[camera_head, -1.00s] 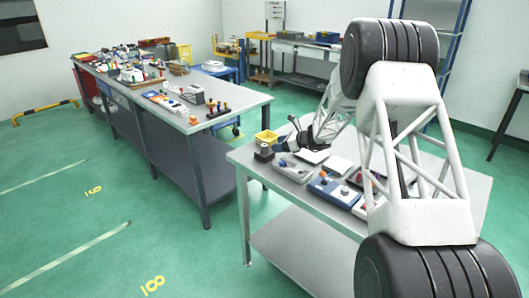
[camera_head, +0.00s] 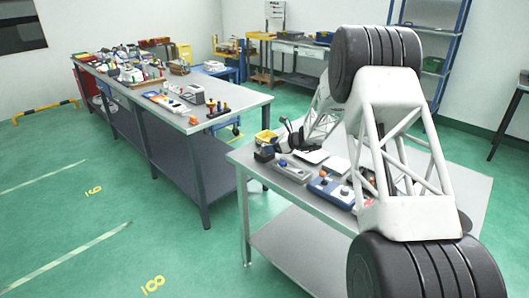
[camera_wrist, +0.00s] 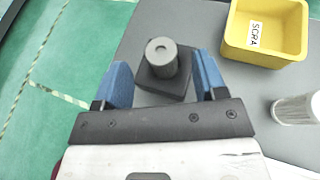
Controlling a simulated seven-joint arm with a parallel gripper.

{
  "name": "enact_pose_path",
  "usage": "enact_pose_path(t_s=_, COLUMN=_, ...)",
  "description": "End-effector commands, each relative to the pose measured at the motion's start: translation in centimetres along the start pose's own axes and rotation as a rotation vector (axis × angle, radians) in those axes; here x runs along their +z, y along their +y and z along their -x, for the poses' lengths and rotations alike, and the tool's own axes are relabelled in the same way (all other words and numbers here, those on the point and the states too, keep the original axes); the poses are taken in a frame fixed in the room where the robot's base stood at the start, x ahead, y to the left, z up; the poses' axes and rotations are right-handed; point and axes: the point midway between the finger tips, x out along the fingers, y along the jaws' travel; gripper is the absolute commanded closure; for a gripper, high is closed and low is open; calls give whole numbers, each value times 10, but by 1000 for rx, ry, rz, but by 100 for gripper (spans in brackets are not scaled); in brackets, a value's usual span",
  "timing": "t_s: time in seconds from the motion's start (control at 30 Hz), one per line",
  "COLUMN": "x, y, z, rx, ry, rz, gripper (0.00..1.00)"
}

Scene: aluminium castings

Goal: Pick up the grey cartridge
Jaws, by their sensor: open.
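The grey cartridge (camera_wrist: 163,57) is a dark grey cylinder with a small hole in its top. It stands upright on a dark square base (camera_wrist: 150,82) near the table's edge. My gripper (camera_wrist: 162,68) is open, with one blue finger on each side of the cartridge in the wrist view. Gaps show between the fingers and the cylinder, and nothing is held. The exact height of the fingertips is hard to tell.
A yellow bin (camera_wrist: 262,52) with a label stands right of the cartridge in the wrist view. A pale cylinder (camera_wrist: 297,109) is below the bin. A blue-and-white box with knobs (camera_head: 328,188) and other devices lie along the table (camera_head: 300,205). Green floor lies beyond the left edge.

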Motion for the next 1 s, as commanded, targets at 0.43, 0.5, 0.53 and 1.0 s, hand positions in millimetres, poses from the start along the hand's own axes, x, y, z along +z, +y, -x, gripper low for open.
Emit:
enact_pose_path(t_s=0.43, x=-2, y=-1, z=-39, rx=1, ry=0, rz=-2, gripper=35)
enact_pose_path(t_s=0.5, x=-1, y=-1, z=-40, rx=0, ry=0, rz=-1, gripper=35)
enact_pose_path(t_s=0.53, x=-1, y=-1, z=-40, rx=0, ry=0, rz=-1, gripper=35)
enact_pose_path(t_s=1.0, x=-1, y=-1, z=-39, rx=0, ry=0, rz=-1, gripper=39)
